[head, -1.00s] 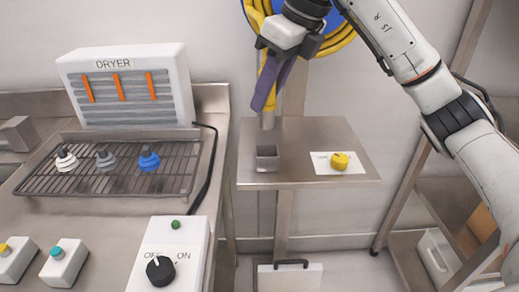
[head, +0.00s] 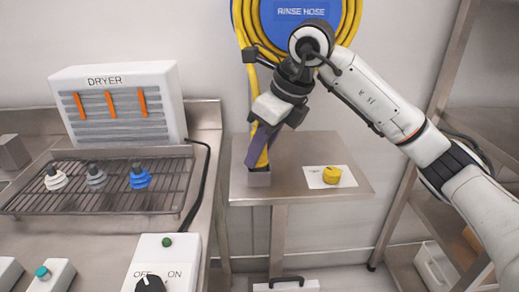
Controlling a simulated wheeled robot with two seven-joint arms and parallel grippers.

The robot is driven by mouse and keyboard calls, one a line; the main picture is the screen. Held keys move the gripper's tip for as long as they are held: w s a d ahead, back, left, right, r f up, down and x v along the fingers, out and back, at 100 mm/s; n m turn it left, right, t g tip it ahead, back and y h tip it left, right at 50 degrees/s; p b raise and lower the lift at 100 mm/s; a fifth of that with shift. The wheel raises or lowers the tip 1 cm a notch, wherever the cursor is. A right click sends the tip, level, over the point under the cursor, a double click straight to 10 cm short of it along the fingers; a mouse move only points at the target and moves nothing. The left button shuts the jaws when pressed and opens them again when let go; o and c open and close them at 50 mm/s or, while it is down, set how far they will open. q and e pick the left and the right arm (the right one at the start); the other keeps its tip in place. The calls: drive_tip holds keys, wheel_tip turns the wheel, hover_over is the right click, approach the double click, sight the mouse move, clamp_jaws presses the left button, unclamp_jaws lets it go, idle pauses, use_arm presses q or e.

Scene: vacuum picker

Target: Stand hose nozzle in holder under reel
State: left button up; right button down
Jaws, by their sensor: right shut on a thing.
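The hose nozzle (head: 262,158) is the yellow end of the hose, held close to upright with a slight tilt. My right gripper (head: 264,146), with purple fingers, is shut on it just above the holder. The holder (head: 259,179) is a small square metal cup on the steel shelf under the reel (head: 292,14). The nozzle's metal tip is hidden; its lower end appears to be inside the cup's opening. I cannot tell whether it touches the bottom. My left gripper is out of view.
The steel shelf (head: 300,191) also bears a yellow knob-like part (head: 332,174) on a white card (head: 318,184). To the left are a dryer (head: 120,105), a wire rack (head: 95,199) with several suction cups and a switch box (head: 160,255). A shelving frame stands at right.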

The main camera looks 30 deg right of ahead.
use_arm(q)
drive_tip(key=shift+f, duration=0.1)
use_arm(e)
drive_tip(key=c, duration=1.4)
unclamp_jaws()
drive_tip(key=shift+c, duration=0.2)
use_arm(q)
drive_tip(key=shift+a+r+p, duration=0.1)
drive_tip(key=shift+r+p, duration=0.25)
drive_tip(key=shift+p, duration=0.3)
use_arm(e)
drive_tip(key=v, duration=1.2)
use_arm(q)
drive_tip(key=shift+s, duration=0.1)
